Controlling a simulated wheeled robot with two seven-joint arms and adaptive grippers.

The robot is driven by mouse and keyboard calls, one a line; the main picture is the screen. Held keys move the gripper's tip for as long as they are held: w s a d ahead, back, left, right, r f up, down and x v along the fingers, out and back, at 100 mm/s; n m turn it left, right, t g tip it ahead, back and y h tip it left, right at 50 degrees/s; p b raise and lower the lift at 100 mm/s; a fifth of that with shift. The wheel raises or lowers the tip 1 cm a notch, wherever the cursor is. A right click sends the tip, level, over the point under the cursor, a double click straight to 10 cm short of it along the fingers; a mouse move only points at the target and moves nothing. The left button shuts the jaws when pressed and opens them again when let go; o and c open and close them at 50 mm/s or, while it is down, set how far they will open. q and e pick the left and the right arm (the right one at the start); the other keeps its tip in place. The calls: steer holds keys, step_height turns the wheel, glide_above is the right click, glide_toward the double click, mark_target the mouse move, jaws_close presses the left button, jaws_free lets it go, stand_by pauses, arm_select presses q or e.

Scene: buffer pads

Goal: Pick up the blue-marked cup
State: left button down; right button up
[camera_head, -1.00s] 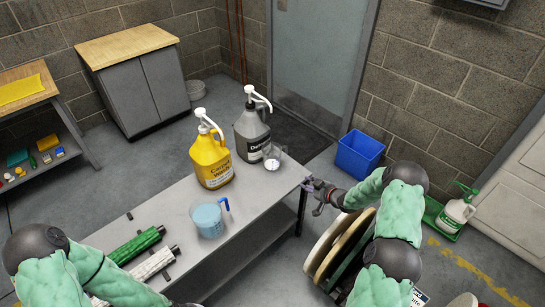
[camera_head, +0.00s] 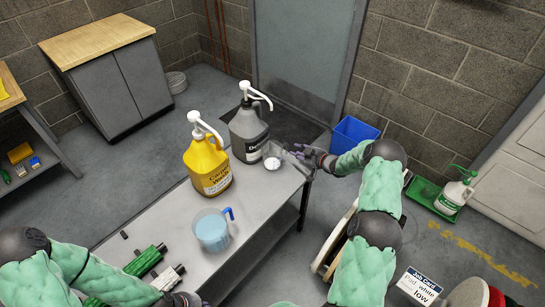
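A clear cup with a blue handle and pale blue contents (camera_head: 211,232) stands upright on the grey table (camera_head: 262,205), near its middle. A smaller clear cup with a white inside (camera_head: 272,158) stands at the table's far right end, beside the grey jug. My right gripper (camera_head: 301,152) is just right of this smaller cup, at the table's right edge. Its fingers look parted and empty, pointing left; I cannot tell if they touch the cup. My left gripper (camera_head: 182,300) is low at the bottom edge, mostly cut off, so its fingers are unclear.
A yellow pump jug (camera_head: 206,165) and a grey pump jug (camera_head: 247,132) stand behind the blue-handled cup. A blue bin (camera_head: 354,143) and round pads (camera_head: 335,245) are right of the table.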

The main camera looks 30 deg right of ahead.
mark_target(287, 148)
steer(key=shift+x, duration=1.2)
steer(key=b+x, duration=0.1)
steer(key=x, duration=0.1)
steer(key=b+x, duration=0.1)
steer(key=x, duration=0.1)
steer(key=shift+s+a+f+b, duration=0.1)
steer(key=shift+f+b, duration=0.3)
steer(key=shift+w, duration=0.4)
jaws_close()
